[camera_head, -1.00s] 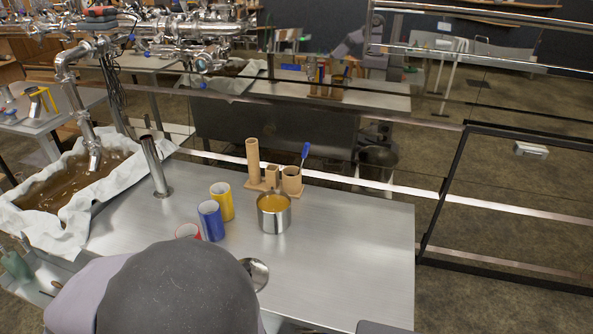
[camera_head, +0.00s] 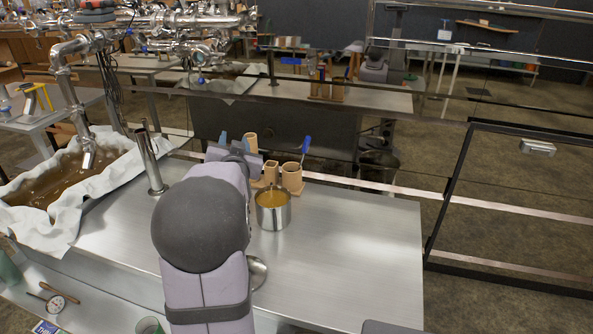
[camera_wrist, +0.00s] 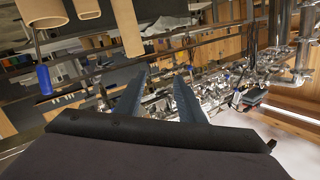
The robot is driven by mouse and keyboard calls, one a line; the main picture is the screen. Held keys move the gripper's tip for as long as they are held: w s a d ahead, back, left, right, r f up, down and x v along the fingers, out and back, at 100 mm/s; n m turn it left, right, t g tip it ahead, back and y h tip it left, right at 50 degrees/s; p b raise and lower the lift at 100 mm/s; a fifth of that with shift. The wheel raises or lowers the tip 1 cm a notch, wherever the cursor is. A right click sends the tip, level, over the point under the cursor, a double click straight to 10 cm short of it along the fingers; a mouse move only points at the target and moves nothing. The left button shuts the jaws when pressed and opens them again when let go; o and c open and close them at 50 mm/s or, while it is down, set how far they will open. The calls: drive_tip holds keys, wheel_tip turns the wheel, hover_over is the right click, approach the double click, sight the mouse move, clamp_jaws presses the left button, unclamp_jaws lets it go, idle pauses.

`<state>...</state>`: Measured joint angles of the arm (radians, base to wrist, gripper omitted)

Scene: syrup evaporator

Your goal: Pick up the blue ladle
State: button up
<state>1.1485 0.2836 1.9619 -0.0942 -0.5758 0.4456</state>
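A tool with a blue handle (camera_head: 306,146) stands tilted in the right-hand wooden cup (camera_head: 292,178); its lower end is hidden. The handle also shows at the left of the wrist view (camera_wrist: 44,80), which looks upside down. A shiny metal bowl like a ladle's (camera_head: 258,270) lies on the bench, its handle hidden behind my arm; I cannot tell its handle colour. My gripper (camera_head: 235,141) is raised left of the wooden holder, pointing away from the camera. In the wrist view its two blue-grey fingers (camera_wrist: 160,90) are apart with nothing between them.
A metal pot of amber liquid (camera_head: 273,210) stands before the holder. A metal post (camera_head: 150,162) and a cloth-lined basin of brown liquid (camera_head: 60,185) are at left. The right part of the steel bench (camera_head: 360,250) is clear. My arm covers the bench's middle.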

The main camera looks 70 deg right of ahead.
sight(306, 146)
drive_tip(key=s+d+r+m+g+h+p, duration=0.2)
drive_tip(key=s+d+r+m+h, duration=0.15)
drive_tip(key=s+d, duration=0.55)
drive_tip(key=s+f+g+p, duration=0.1)
drive_tip(key=s+f+p, duration=0.1)
drive_tip(key=s+f, duration=0.1)
drive_tip(key=s+f+n+g+p, duration=0.1)
drive_tip(key=s+f+g+p, duration=0.1)
drive_tip(key=s+f+p, duration=0.1)
drive_tip(key=shift+s+a+f+y, duration=0.15)
drive_tip(key=shift+s+f, duration=0.2)
drive_tip(key=shift+s, duration=0.25)
drive_tip(key=shift+s+f+y, duration=0.1)
drive_tip(key=shift+s+f, duration=0.25)
drive_tip(key=shift+s, duration=0.2)
drive_tip(key=shift+f+n, duration=0.25)
drive_tip(key=shift+f, duration=0.15)
drive_tip(key=w+d+p, duration=0.1)
drive_tip(key=d, duration=0.6)
clamp_jaws()
